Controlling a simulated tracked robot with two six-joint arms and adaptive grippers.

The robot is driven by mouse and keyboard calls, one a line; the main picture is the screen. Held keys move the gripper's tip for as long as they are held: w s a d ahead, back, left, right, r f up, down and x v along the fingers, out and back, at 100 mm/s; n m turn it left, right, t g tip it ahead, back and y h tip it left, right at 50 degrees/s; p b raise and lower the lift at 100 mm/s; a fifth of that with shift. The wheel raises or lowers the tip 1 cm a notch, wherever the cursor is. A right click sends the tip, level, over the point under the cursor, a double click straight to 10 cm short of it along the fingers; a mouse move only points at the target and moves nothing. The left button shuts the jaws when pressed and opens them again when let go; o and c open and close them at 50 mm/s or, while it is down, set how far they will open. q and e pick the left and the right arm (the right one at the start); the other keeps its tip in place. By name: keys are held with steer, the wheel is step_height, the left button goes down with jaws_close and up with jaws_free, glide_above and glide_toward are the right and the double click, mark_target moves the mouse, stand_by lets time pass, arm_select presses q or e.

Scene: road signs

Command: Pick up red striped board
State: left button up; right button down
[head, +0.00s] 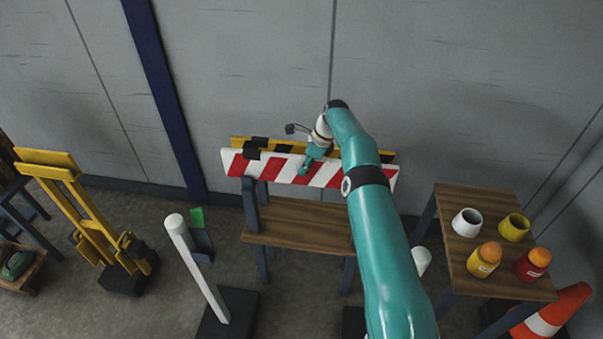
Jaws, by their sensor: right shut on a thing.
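The red striped board (275,167), white with slanted red stripes, is long and nearly level above the back of a wooden bench (300,222). My right arm reaches in from the lower right and covers part of the board's right half. My right gripper (307,165) is shut on the board's upper edge, near its middle. I cannot tell whether the board still touches its support. My left gripper is not in view.
A yellow-and-black board (240,142) is close behind. A white post (197,268) stands front left; a yellow folding barrier (85,215) is farther left. A wooden table (470,205) with cups and jars and an orange cone (555,312) stand right. A grey wall is behind.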

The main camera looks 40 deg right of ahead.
mark_target(300, 157)
step_height(300, 157, up, 6)
steer(key=shift+a+r, duration=0.15)
steer(key=shift+r, duration=0.1)
step_height(300, 157, up, 11)
steer(key=p, duration=0.9)
steer(key=shift+s+r, duration=0.2)
steer(key=shift+s, duration=0.2)
steer(key=shift+a, duration=0.1)
steer(key=shift+a, duration=0.1)
